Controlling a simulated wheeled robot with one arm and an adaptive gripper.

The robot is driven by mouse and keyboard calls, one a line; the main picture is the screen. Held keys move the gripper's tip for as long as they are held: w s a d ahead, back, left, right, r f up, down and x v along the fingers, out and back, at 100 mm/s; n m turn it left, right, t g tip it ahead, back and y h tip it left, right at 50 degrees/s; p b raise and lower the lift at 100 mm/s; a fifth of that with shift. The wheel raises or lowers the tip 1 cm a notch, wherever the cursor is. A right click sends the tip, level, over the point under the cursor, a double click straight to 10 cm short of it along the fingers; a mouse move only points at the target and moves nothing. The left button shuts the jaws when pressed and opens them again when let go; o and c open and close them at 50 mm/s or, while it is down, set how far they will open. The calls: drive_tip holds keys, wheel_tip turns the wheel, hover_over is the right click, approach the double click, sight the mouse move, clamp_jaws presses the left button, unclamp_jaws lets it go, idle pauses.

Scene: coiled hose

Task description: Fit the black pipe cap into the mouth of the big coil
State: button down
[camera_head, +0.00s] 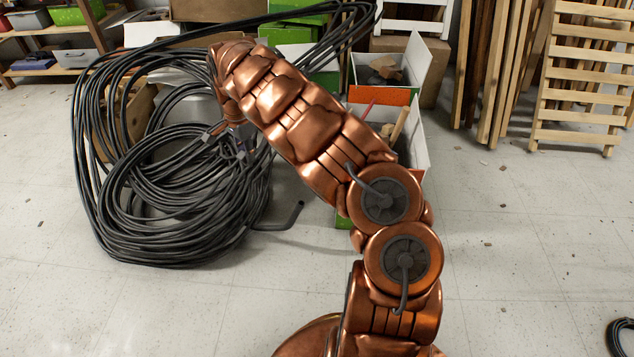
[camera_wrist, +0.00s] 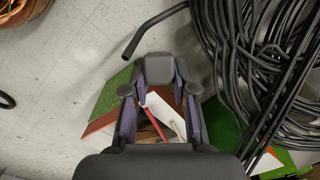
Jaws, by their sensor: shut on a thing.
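The big coil (camera_head: 185,215) of black hose stands at left in the head view, its loops leaning together on the floor. Its loops also fill the upper right of the wrist view (camera_wrist: 255,45). A bent free hose end (camera_head: 290,217) lies on the floor just right of the coil; in the wrist view this end (camera_wrist: 132,50) points down-left. My gripper (camera_wrist: 160,74) is shut on a dark rounded block, which looks like the black pipe cap (camera_wrist: 159,67). The cap is right of and a little below the hose end, apart from it in the picture. My arm hides most of the gripper in the head view.
An open green-and-white box (camera_head: 411,140) with sticks stands behind my arm; it lies below the gripper in the wrist view. Wooden slats and a rack (camera_head: 580,85) lean at back right. A small black coil (camera_head: 621,337) lies at lower right.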

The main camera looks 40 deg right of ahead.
drive_tip(key=s+d+f+m+t+y+b, duration=0.2)
drive_tip(key=s+d+f+m, duration=0.3)
drive_tip(key=d, duration=0.3)
drive_tip(key=s+d+f+m+t+y+b, duration=0.1)
drive_tip(key=s+d+f+m+t+y, duration=0.2)
drive_tip(key=s+d+f+m+y, duration=0.1)
drive_tip(key=s+d+f+m, duration=0.1)
drive_tip(key=s+d+f, duration=0.1)
drive_tip(key=d+f, duration=0.1)
drive_tip(key=shift+d+f+m+t+y+b, duration=0.3)
drive_tip(key=shift+d+b, duration=0.1)
drive_tip(key=shift+d, duration=0.4)
drive_tip(key=shift+s+r+p, duration=0.1)
drive_tip(key=shift+r+p, duration=0.2)
drive_tip(key=shift+p, duration=0.45)
wheel_tip(320, 180, down, 6)
drive_tip(key=w+a+b, duration=0.1)
drive_tip(key=shift+w+a+r, duration=0.15)
drive_tip(key=shift+w+a, duration=0.05)
drive_tip(key=shift+w+a+f, duration=0.15)
drive_tip(key=shift+a+f, duration=0.1)
drive_tip(key=shift+f, duration=0.6)
drive_tip(key=shift+w+a+f, duration=0.15)
drive_tip(key=shift+a+f, duration=0.1)
drive_tip(key=shift+f, duration=0.55)
idle(2.7)
